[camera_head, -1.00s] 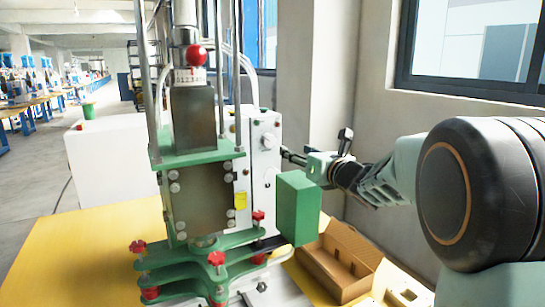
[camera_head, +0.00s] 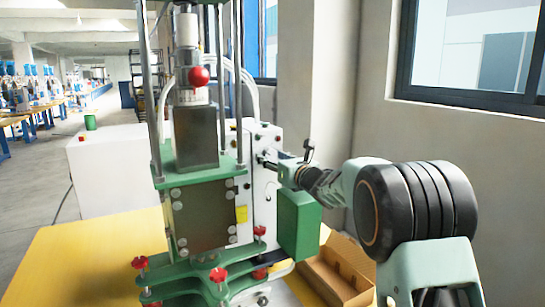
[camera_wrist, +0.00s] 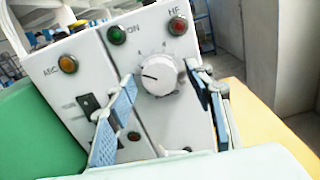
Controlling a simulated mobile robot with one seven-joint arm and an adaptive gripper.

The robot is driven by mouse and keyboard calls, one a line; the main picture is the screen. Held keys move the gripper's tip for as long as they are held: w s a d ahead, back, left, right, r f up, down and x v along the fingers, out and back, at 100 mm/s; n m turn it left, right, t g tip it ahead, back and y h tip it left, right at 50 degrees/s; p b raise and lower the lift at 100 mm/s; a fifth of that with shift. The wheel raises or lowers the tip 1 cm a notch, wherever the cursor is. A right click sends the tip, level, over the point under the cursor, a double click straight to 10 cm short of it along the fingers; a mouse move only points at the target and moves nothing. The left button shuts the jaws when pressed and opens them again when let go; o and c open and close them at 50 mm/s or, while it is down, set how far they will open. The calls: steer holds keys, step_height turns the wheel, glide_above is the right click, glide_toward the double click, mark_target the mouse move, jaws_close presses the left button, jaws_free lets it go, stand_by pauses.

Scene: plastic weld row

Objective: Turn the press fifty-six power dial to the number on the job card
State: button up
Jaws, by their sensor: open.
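The power dial (camera_wrist: 159,76) is a round white knob on the white control panel, with a dark pointer line at its left side. Small marks ring it, too small to read surely. In the wrist view my gripper (camera_wrist: 162,78) is open, one finger to the left of the dial and one to the right; I cannot tell whether either touches it. In the head view my gripper (camera_head: 268,161) is at the panel side of the press (camera_head: 200,215), and the dial is not visible there. No readable job card shows; a small yellow label (camera_head: 241,214) is on the press.
Near the dial are a green button (camera_wrist: 117,34), a red one (camera_wrist: 178,25), an amber one (camera_wrist: 68,63) and a dark switch (camera_wrist: 88,103). A green box (camera_head: 298,225) stands below my arm, and an open cardboard box (camera_head: 338,270) lies on the yellow table (camera_head: 85,265).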

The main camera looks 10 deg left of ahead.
steer(key=c, duration=1.1)
steer(key=shift+f+m+b, duration=0.1)
steer(key=shift+m+b, duration=0.2)
steer(key=shift+b, duration=0.05)
steer(key=m+b, duration=0.2)
steer(key=shift+m, duration=0.4)
steer(key=m, duration=0.3)
steer(key=shift+m+b, duration=0.3)
steer(key=shift+b, duration=0.1)
steer(key=m, duration=0.4)
steer(key=shift+r+m, duration=0.2)
steer(key=shift+m, duration=0.1)
steer(key=shift+m+p, duration=0.6)
steer(key=shift+m, duration=1.6)
steer(key=shift+a, duration=0.1)
